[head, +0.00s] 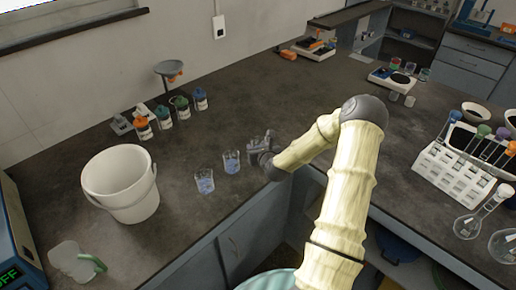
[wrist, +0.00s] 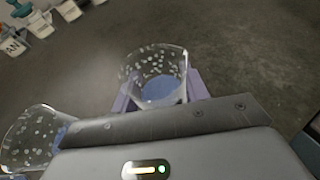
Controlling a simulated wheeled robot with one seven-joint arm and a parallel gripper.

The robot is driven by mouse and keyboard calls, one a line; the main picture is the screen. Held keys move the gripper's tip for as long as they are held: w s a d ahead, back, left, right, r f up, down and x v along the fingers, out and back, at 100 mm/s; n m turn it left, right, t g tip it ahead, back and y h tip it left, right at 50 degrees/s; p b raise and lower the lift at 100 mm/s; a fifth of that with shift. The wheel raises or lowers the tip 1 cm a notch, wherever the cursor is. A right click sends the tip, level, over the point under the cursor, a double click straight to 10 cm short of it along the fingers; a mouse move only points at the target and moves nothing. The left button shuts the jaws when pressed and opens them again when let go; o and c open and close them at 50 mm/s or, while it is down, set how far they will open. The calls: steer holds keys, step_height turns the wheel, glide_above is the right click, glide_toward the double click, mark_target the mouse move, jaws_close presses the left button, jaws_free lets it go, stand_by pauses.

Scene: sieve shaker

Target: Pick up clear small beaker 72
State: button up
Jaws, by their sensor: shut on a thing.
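A clear small beaker (wrist: 157,72) with white markings and a bluish base sits between the purple fingers of my gripper (wrist: 158,98) in the wrist view. My gripper is shut on it. In the head view this appears to be the right one of two small clear beakers (head: 231,161), at the gripper's left side on the dark bench. The other clear beaker (head: 205,181) stands apart, nearer the bench's front edge; it also shows at the lower left of the wrist view (wrist: 32,140). I cannot read a number on either beaker. Whether the held beaker touches the bench is unclear.
A white bucket (head: 121,184) stands left of the beakers. Several capped bottles (head: 162,118) stand behind. A white tube rack (head: 452,172) and flasks are on the right bench. The bench behind my gripper is clear.

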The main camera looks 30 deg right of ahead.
steer(key=shift+r, duration=0.15)
step_height(320, 180, up, 10)
steer(key=shift+f, duration=0.25)
stand_by(0.6)
steer(key=shift+w, duration=0.1)
stand_by(0.7)
